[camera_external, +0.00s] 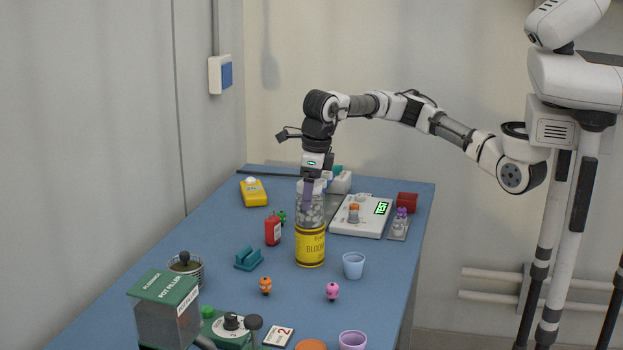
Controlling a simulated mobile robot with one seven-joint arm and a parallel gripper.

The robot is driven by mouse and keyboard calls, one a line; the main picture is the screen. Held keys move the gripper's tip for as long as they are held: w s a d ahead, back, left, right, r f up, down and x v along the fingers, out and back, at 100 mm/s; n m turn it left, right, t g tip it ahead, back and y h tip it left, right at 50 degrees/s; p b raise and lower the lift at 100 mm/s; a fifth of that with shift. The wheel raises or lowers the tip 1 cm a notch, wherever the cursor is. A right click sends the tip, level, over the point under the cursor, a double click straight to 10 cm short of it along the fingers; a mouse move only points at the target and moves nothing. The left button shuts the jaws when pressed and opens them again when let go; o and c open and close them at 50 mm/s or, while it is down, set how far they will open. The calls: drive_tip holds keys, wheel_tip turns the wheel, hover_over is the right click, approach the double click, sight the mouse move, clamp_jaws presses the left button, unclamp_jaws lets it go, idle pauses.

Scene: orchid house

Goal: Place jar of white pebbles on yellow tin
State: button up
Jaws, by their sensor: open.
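The yellow tin (310,246) stands upright on the blue table, with dark lettering on its side. The clear jar of white pebbles (316,212) is directly above it and appears to rest upright on its top. My gripper (311,193) points down at the top of the jar, and a purple-grey finger overlaps the jar's upper part. The jaws are open. The far side of the jar and the other finger are mostly hidden, so I cannot tell whether a finger touches the jar.
A white scale (345,223) with a green display lies behind right. A blue cup (353,265) stands close to the tin's right, a red bottle (272,230) to its left. Small orange (265,286) and pink (332,291) figures stand in front. A green-lidded pot filler (168,312) is front left.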

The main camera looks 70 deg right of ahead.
drive_tip(key=r, duration=0.3)
drive_tip(key=s+r+b, duration=0.1)
drive_tip(key=r, duration=0.7)
drive_tip(key=shift+s+d, duration=0.1)
drive_tip(key=shift+s, duration=0.05)
